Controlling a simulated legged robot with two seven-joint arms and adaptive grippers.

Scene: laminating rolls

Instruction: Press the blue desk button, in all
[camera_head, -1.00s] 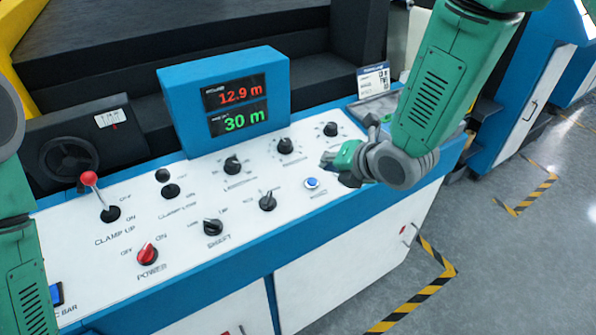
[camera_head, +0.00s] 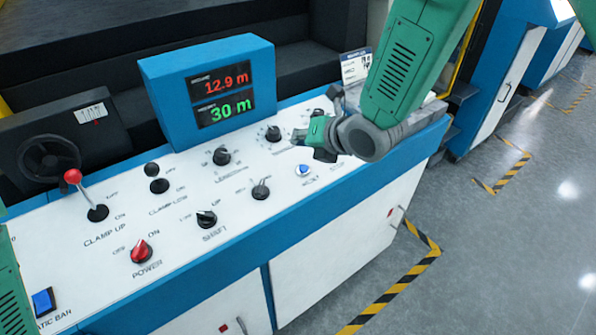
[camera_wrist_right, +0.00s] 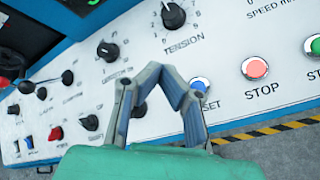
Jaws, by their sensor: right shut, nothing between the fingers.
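The blue button (camera_head: 302,170), a round cap in a pale ring labelled RESET, sits near the front right of the white control panel (camera_head: 255,207). In the right wrist view the blue button (camera_wrist_right: 200,85) is just right of the fingers, which hide part of its label. My right gripper (camera_head: 297,139) is shut and empty, just behind and above the button in the head view, with a gap between them. Its fingertips meet in the wrist view (camera_wrist_right: 158,70). My left arm shows only at the left edge; its gripper is out of view.
A red STOP button (camera_wrist_right: 255,68) and a green button (camera_wrist_right: 313,45) lie right of the blue one. The TENSION knob (camera_head: 273,133) is near my right fingertips. A blue display box (camera_head: 212,88) rises behind. A red-topped lever (camera_head: 73,177) stands at left.

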